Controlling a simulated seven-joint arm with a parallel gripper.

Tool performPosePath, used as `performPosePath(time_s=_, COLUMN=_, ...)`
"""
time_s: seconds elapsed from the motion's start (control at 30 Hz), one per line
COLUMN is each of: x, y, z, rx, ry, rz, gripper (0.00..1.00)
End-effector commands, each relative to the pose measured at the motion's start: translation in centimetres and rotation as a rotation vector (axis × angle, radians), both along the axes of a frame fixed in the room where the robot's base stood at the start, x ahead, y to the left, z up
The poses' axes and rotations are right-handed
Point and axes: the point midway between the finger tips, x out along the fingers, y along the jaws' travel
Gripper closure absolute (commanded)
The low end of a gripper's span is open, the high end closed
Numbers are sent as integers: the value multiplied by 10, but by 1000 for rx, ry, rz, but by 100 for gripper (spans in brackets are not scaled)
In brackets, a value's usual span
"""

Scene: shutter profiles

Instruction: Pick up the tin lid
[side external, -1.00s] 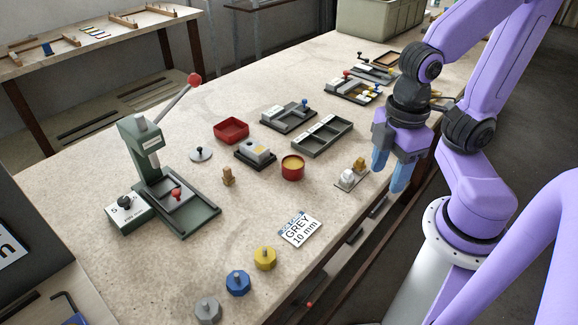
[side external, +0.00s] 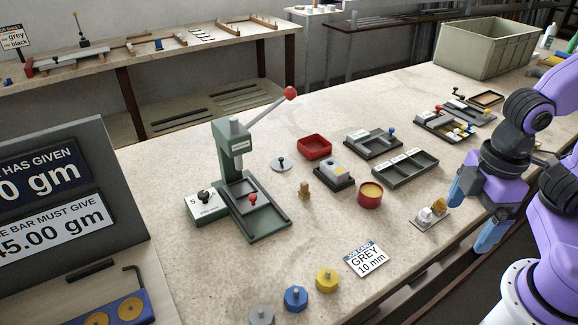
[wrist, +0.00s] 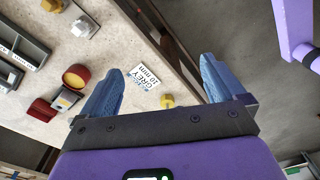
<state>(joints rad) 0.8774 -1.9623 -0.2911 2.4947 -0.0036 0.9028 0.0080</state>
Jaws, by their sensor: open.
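My gripper (side external: 467,226) is open and empty at the bench's right edge, well away from the lid. In the wrist view my gripper's blue fingers (wrist: 160,68) are spread wide with nothing between them. I cannot make out the lid there.
The green lever press (side external: 243,165) stands left of the lid, and the red tray (side external: 314,147) lies just right of it. A wooden peg (side external: 304,190), a dark block fixture (side external: 335,175) and grey trays (side external: 405,169) are nearby.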

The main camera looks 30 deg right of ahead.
Motion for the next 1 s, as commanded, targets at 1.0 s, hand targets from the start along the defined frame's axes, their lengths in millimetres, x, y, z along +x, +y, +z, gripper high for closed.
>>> performPosePath(time_s=1.0, x=252, y=96, z=-52, rx=89, ry=-200, rz=-613, gripper=3)
